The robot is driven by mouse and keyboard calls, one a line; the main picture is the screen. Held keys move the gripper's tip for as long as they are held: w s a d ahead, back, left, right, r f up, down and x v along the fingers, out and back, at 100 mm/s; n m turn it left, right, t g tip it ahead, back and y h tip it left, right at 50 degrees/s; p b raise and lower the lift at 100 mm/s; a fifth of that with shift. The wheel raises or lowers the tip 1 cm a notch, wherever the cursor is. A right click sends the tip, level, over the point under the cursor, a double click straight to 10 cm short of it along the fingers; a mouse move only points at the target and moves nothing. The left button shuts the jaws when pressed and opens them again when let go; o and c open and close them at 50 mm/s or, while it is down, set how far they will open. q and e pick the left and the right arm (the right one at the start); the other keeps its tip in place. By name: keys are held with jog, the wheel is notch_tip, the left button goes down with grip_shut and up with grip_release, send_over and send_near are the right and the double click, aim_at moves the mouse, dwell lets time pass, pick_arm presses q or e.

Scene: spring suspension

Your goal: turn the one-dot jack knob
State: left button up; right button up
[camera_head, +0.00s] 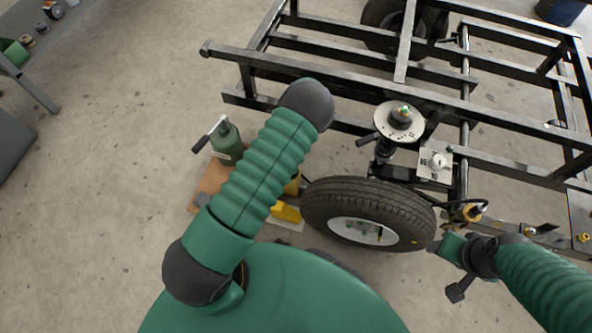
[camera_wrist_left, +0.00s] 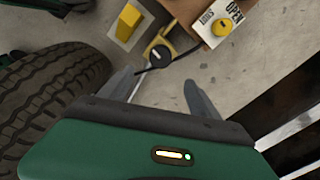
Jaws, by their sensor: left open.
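I cannot make out dots on either. My left gripper (camera_wrist_left: 156,77) is open and empty, its fingers apart on the near side of the black knob. In the head view my left arm hides it. The green jack (camera_head: 226,141) stands upright left of that arm. My right gripper (camera_head: 455,262) is right of the wheel; its jaws are unclear.
The tyre (camera_head: 320,203) stands right of my left arm and is close on the left in the wrist view (camera_wrist_left: 45,90). The black frame (camera_head: 350,72) fills the upper right. A spring mount with a round plate (camera_head: 398,122) rises above the wheel. Open floor (camera_head: 120,130) lies left.

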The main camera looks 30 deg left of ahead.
pick_arm(q)
jog(key=f+b, duration=0.2)
jog(key=f, duration=0.2)
jog(key=f+b, duration=0.2)
jog(key=f, duration=0.3)
jog(key=f+b, duration=0.2)
jog(key=f, duration=0.2)
jog(key=shift+s+a+f, duration=0.1)
jog(key=shift+a+f, duration=0.15)
jog(key=shift+f, duration=0.1)
jog(key=shift+f+b, duration=0.4)
jog(key=shift+f, duration=0.05)
